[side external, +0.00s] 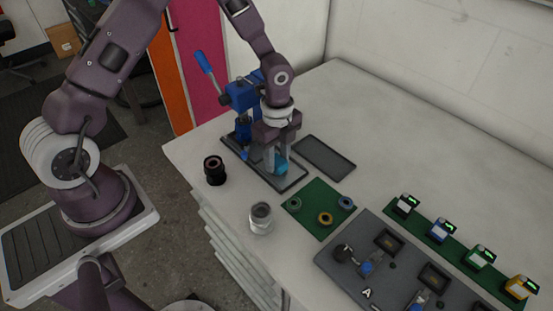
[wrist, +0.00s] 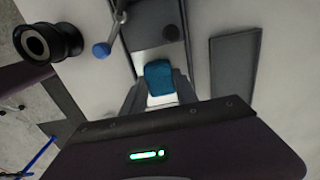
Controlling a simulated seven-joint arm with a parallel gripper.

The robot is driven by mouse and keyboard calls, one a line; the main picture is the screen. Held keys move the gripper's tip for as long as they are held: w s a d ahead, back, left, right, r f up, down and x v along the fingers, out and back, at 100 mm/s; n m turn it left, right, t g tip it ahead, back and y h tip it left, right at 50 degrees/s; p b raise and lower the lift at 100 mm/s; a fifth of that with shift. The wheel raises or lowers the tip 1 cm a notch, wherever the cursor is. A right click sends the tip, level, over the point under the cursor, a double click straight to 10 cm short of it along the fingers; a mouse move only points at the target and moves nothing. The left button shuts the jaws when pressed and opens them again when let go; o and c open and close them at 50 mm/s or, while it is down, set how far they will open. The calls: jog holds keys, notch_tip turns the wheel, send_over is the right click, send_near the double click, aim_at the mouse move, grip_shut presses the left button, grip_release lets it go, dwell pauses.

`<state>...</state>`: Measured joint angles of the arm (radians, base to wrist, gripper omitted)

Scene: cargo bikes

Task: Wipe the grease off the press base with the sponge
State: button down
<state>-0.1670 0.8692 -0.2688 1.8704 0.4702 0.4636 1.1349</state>
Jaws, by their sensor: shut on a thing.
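The blue sponge (side external: 282,164) is between the fingers of my gripper (side external: 275,160), low over the press base. In the wrist view the sponge (wrist: 159,78) sits between the fingertips of my gripper (wrist: 150,92), which is shut on it. The press base (side external: 290,180) is a dark flat plate under the blue arbor press (side external: 241,96). The press has a lever with a blue handle. I cannot tell whether the sponge touches the base. No grease can be made out, and the gripper hides part of the base.
A black cylinder (side external: 214,171) and a clear jar (side external: 260,218) stand left and front of the base. A dark tray (side external: 324,157) lies to its right. A green mat (side external: 318,196) with several rings and a grey fixture board (side external: 345,283) are in front. The back right table is clear.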

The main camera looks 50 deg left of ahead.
jog(key=shift+w, duration=1.25)
jog(key=shift+s, duration=2)
jog(key=shift+r, duration=4.1)
